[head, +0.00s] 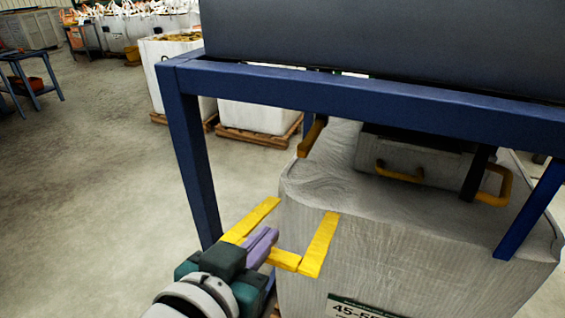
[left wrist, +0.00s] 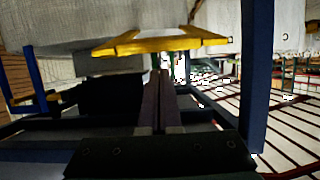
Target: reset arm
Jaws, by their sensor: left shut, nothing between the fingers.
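My left gripper (head: 268,240) reaches in from the bottom, with teal and dark body parts and purple fingers. The fingers are together and hold nothing. My right gripper is not in view.
A blue steel frame (head: 370,90) with a leg (head: 193,165) stands close around the gripper and carries a dark panel (head: 390,40). A label shows on the box front. Yellow handles (head: 400,172) are under the frame. White crates (head: 258,117) stand behind. The floor (head: 90,190) at left is clear.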

